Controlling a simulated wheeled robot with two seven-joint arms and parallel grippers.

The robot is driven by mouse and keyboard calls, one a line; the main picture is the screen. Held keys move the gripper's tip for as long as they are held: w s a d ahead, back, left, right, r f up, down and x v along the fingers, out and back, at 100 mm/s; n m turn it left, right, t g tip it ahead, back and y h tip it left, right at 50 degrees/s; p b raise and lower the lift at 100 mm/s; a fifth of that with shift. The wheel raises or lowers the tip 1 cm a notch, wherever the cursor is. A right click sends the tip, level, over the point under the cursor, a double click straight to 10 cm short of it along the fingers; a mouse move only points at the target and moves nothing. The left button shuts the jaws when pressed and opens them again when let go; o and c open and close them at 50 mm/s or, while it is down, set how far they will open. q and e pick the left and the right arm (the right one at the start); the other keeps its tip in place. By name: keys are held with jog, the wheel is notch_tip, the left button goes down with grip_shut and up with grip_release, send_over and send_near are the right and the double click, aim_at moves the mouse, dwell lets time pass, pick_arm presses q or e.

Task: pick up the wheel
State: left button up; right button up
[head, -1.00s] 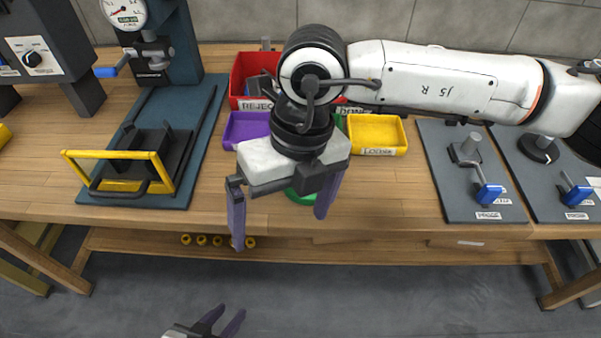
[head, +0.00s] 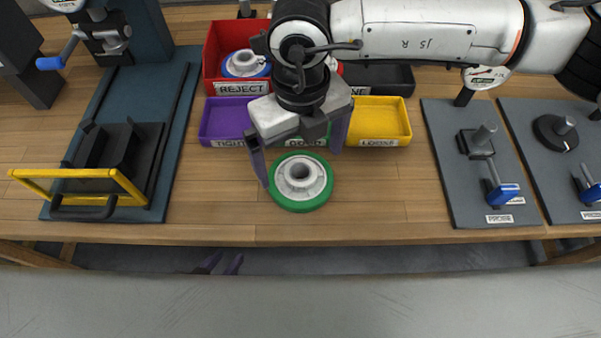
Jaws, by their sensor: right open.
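The wheel (head: 301,183), with a green rim and a pale grey hub, lies flat on the wooden bench in front of the bins. My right gripper (head: 300,165) is open above it, fingers pointing down, one near its left side and one near its upper right. I cannot tell how high the fingertips are, and nothing is between them. My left gripper (head: 222,264) shows only its two dark fingertips, apart and empty, below the bench's front edge; the rest of it is hidden.
Behind the wheel are a red reject bin (head: 211,70) holding a blue-rimmed wheel (head: 243,65), a purple bin (head: 226,117) and a yellow bin (head: 380,119). A press with a yellow guard (head: 85,187) stands left. A probe plate (head: 461,190) lies right. Bench beside the wheel is clear.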

aim_at(300, 173)
notch_tip(300, 173, down, 4)
jog(key=shift+f+p, duration=0.25)
jog(key=shift+p, duration=0.3)
jog(key=shift+f, duration=0.35)
pick_arm(q)
jog(key=shift+w+r, duration=0.5)
jog(key=shift+r, duration=0.35)
pick_arm(e)
jog(key=shift+f, duration=0.1)
jog(key=shift+a, duration=0.1)
jog(key=c, duration=1)
pick_arm(q)
jog(key=shift+s, duration=0.1)
